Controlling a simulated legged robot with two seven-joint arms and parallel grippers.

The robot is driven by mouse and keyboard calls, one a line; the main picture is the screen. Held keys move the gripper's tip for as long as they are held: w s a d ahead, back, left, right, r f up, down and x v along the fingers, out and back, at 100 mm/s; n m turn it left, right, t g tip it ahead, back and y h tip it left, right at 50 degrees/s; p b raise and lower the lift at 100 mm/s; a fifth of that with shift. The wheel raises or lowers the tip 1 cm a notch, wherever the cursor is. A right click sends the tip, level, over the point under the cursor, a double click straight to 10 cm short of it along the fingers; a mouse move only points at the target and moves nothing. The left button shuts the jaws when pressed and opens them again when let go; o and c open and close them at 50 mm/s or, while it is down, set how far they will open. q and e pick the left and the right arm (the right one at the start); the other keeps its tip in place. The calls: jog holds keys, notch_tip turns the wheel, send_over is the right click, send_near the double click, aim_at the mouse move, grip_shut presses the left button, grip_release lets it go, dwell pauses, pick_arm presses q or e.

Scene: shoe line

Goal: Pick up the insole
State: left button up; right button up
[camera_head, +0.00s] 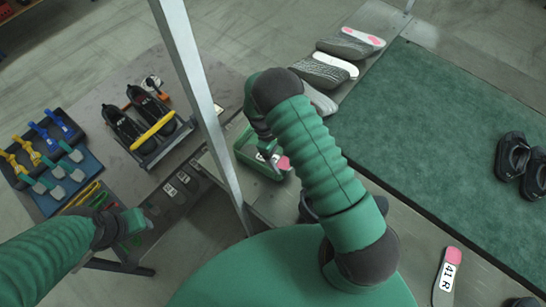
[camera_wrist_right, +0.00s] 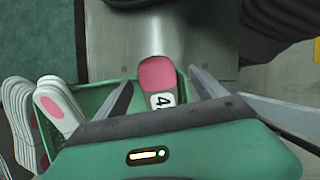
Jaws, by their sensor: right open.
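A pale insole with a pink end and a printed label (camera_wrist_right: 158,80) lies at the green tray, between the fingers of my right gripper (camera_wrist_right: 162,92) in the right wrist view. In the head view its pink end (camera_head: 284,162) shows at the tray's right edge. The right gripper is open around the insole; I see no contact. My forearm partly hides this gripper in the head view. Another insole marked 41 R (camera_head: 446,275) lies on the bench at lower right. My left gripper (camera_head: 132,226) is at lower left, away from the insoles; its jaws are unclear.
The green tray (camera_head: 244,158) has raised walls. More insoles (camera_wrist_right: 20,112) stand at its left in the wrist view. A grey post (camera_head: 200,90) rises close to the right arm. Black shoes (camera_head: 140,115) sit on a rack at left. A green mat (camera_head: 430,110) lies right.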

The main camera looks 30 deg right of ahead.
jog(key=shift+x, duration=0.8)
jog(key=shift+d+f, duration=0.2)
jog(key=shift+d, duration=0.25)
jog(key=shift+c, duration=0.9)
jog(key=shift+d, duration=0.1)
jog(key=c, duration=0.5)
jog(key=shift+a, duration=0.4)
jog(key=c, duration=0.7)
